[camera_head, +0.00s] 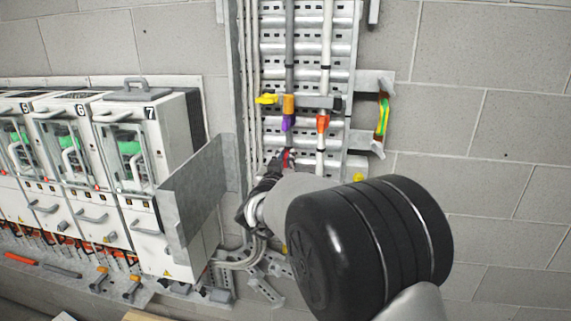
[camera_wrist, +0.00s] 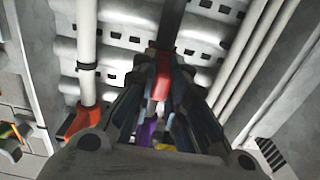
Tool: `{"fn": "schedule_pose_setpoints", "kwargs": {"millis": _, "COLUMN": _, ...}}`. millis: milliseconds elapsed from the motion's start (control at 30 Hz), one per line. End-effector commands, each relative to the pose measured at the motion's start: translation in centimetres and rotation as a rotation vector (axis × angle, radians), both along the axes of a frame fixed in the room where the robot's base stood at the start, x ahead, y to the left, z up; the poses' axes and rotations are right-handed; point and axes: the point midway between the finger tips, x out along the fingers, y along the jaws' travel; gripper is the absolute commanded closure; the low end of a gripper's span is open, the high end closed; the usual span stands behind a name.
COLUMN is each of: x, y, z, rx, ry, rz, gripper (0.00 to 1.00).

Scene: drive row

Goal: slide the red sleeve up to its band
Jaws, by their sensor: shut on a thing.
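The red sleeve (camera_wrist: 163,62) sits around a dark grey cable (camera_head: 289,45), between my fingers in the wrist view. My gripper (camera_wrist: 156,95) is shut on it. In the head view only a little of the red sleeve (camera_head: 286,156) shows above my gripper (camera_head: 281,165). A purple sleeve (camera_head: 288,123) is on the same cable above the red one, with an orange piece (camera_head: 289,103) above that. The purple also shows in the wrist view (camera_wrist: 148,131). I cannot make out which mark is the red sleeve's band.
A white cable (camera_head: 326,40) runs beside the grey one, with an orange-red sleeve (camera_head: 322,123) and a dark band (camera_wrist: 87,66). A metal cable ladder (camera_head: 308,20) is behind both. A metal plate (camera_head: 193,190) and numbered cabinets (camera_head: 135,150) stand to the left.

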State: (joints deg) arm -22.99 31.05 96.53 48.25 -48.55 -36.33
Motion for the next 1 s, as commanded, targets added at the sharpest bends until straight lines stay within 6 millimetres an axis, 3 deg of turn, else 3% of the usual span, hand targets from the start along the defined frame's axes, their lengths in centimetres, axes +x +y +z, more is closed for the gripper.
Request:
{"fn": "schedule_pose_setpoints", "kwargs": {"millis": 67, "x": 0.0, "y": 0.0, "z": 0.7, "rx": 0.000, "ry": -0.015, "rz": -0.001, "gripper": 1.00}}
{"fn": "schedule_pose_setpoints", "kwargs": {"millis": 100, "x": 0.0, "y": 0.0, "z": 0.7, "rx": 0.000, "ry": -0.016, "rz": -0.001, "gripper": 0.86}}
{"fn": "schedule_pose_setpoints", "kwargs": {"millis": 400, "x": 0.0, "y": 0.0, "z": 0.5, "rx": 0.000, "ry": -0.011, "rz": -0.001, "gripper": 0.67}}
{"fn": "schedule_pose_setpoints", "kwargs": {"millis": 767, "x": -0.3, "y": 0.1, "z": 0.4, "rx": 0.000, "ry": -0.009, "rz": 0.000, "gripper": 0.67}}
{"fn": "schedule_pose_setpoints", "kwargs": {"millis": 1000, "x": -4.2, "y": 1.0, "z": 0.4, "rx": -0.001, "ry": -0.009, "rz": 0.003, "gripper": 0.67}}
